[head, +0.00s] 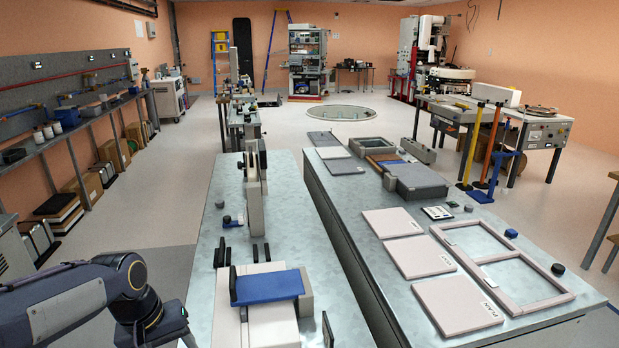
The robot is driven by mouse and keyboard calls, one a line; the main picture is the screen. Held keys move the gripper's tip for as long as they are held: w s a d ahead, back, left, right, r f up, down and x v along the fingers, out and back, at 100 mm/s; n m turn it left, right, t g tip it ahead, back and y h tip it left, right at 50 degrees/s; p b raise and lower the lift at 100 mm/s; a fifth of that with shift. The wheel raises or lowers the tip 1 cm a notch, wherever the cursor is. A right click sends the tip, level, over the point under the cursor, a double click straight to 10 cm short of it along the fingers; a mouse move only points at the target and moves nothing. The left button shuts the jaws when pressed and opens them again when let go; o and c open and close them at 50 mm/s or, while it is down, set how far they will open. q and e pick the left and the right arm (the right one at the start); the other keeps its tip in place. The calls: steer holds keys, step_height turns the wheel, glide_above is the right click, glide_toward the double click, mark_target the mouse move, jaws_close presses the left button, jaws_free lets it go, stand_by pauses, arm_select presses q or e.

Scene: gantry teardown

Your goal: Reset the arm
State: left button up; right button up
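My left arm comes in from the lower left, dark with a pale band, and bends down at the wrist. My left gripper (187,338) is at the bottom edge, beside the near left end of the left steel bench (212,268). Its fingers are mostly cut off, so I cannot tell whether it is open or shut. My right gripper is not in view. On the left bench a white fixture (270,324) carries a blue pad (268,287). Behind it stands an upright grey gantry post (255,190).
The right steel bench (350,228) holds flat pale panels (420,257), a pale frame (505,268) and a grey box (415,181). A narrow gap separates the benches. A shelf bench (75,125) lines the left wall. Open floor (150,205) lies between it and the left bench.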

arm_select(q)
steer(key=s+d+r+m+t+h, duration=0.1)
steer(key=s+d+t, duration=0.1)
steer(key=s, duration=0.6)
steer(key=s+d+r+m+t+h+p, duration=0.1)
steer(key=s+d, duration=0.3)
steer(key=s, duration=0.4)
steer(key=shift+s+d+r+m+t, duration=0.15)
steer(key=shift+s+r+m+t, duration=0.15)
steer(key=shift+r+m+t, duration=0.4)
steer(key=shift+r, duration=0.1)
steer(key=shift+c, duration=0.5)
